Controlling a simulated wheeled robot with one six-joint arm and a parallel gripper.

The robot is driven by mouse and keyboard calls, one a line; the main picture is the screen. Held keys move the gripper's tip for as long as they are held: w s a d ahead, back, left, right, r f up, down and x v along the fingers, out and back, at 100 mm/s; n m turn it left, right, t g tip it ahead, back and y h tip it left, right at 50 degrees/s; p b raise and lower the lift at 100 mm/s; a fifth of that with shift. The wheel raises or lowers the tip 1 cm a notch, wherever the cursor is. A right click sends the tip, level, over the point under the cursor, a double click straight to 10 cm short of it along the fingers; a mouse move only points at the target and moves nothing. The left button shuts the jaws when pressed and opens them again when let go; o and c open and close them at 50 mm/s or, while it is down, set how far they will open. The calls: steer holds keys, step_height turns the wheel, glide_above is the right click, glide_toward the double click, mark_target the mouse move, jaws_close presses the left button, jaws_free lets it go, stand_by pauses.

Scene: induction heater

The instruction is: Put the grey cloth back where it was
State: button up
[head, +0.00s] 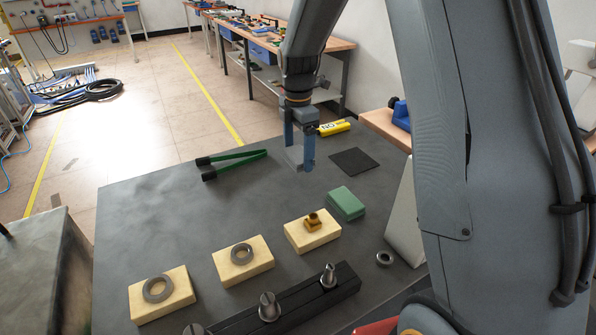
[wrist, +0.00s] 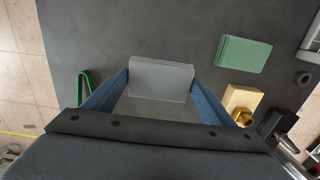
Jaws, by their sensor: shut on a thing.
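The grey cloth (wrist: 162,78) is a folded, flat-looking light grey piece between the blue fingers of my gripper (wrist: 160,92) in the wrist view. In the head view my gripper (head: 300,160) hangs over the far part of the dark grey table (head: 170,215), shut on the cloth (head: 293,156), which is partly hidden by the fingers. The cloth appears to be above the tabletop. A black square mat (head: 354,162) lies flat and bare on the table, just right of my gripper.
Pale blocks (head: 242,263) bearing rings and a brass piece stand in front, beside a black rail (head: 290,308) with bolts. A yellow object (head: 334,128) lies at the far edge.

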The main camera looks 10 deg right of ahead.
mark_target(298, 179)
steer(key=shift+f+p, duration=0.65)
steer(key=shift+f, duration=2.4)
steer(key=shift+f, duration=0.2)
steer(key=o, duration=1.1)
steer(key=shift+r, duration=0.1)
step_height(298, 179, up, 12)
steer(key=b, duration=0.3)
steer(key=shift+r, duration=0.1)
